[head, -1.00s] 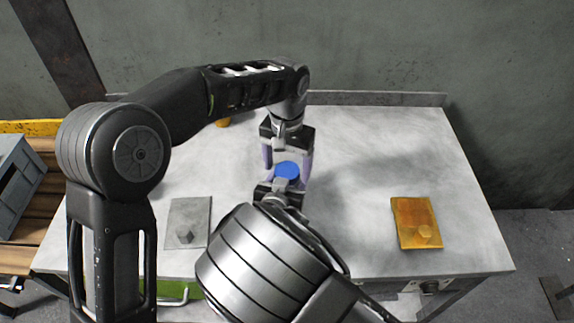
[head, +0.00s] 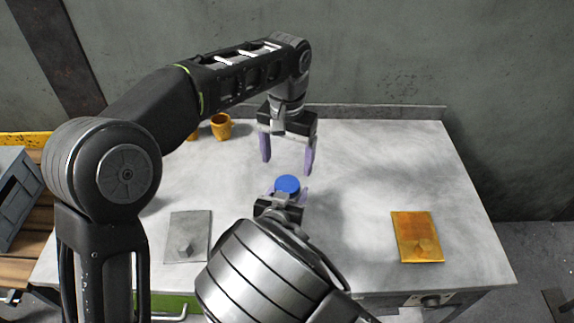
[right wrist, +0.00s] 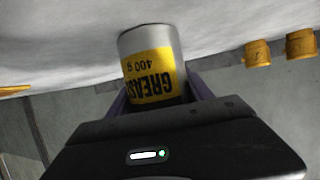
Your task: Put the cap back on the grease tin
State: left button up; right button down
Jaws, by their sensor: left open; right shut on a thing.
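The grease tin (right wrist: 152,60), silver with a yellow GREASE label, sits between the fingers of my right gripper (right wrist: 160,95), which is shut on it. The blue cap (head: 287,184) shows from above as a round disc over the right gripper, at the tin's top end. It looks level, but I cannot tell how firmly it sits. The wrist view hides the cap end. My left gripper (head: 287,165) is open and empty, its purple fingers spread, just behind and above the cap and apart from it.
The grey table (head: 360,165) is mostly clear. A grey plate (head: 187,240) with a small block lies at left front, an orange plate (head: 417,237) at right front. Orange cups (head: 221,127) stand at the back left. A grey crate (head: 16,195) is left of the table.

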jog(key=shift+c, duration=1.6)
grip_release()
jog(key=shift+s, duration=0.1)
jog(key=shift+v, duration=3.85)
jog(key=shift+r, duration=0.1)
